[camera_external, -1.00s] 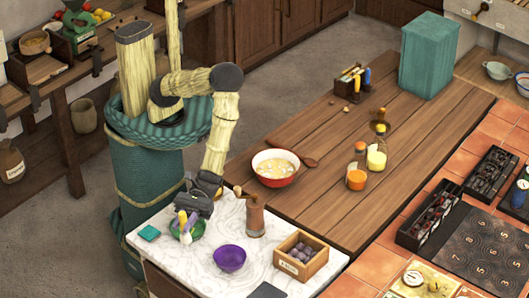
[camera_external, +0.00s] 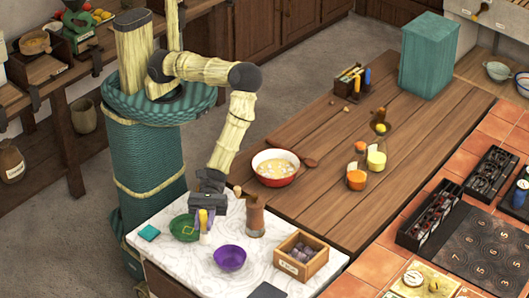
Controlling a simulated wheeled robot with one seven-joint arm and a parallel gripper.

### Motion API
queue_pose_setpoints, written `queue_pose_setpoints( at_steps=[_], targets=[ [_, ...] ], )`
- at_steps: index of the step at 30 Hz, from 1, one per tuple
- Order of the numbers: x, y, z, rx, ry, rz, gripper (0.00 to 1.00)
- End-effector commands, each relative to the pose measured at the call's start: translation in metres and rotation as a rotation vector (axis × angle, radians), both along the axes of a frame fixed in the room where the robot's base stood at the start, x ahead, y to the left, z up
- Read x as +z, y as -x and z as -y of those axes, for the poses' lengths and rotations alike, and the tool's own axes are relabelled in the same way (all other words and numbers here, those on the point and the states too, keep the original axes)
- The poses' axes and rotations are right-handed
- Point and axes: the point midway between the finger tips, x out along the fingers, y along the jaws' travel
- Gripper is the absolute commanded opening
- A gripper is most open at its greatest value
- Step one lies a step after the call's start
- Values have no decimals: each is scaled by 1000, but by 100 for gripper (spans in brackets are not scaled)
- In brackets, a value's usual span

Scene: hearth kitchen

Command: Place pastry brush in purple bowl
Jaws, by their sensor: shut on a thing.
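The purple bowl (camera_external: 230,258) sits on the white marble counter top, left of the wooden box. My gripper (camera_external: 205,217) points down just behind and left of the bowl, shut on the pastry brush (camera_external: 203,224). The brush has a yellow handle and pale bristles and hangs roughly upright, bristles down. It is between the green dish and the purple bowl, not over the purple bowl. Whether the bristles touch the counter or dish edge is too small to tell. The gripper hides part of the handle.
A brown wooden mill (camera_external: 254,216) stands right of my gripper. A wooden box (camera_external: 301,257) with dark purple items stands right of the bowl.

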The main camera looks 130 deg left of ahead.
Motion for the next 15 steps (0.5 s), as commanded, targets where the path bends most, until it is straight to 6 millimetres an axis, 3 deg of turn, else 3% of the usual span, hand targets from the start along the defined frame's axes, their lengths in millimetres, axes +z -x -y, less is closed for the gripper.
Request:
queue_pose_setpoints(
  at_steps=[1,15],
  targets=[
    [10,-4,-4,26,2,-4,0],
    [17,-36,-39,246,-13,-17,0]
  ],
)
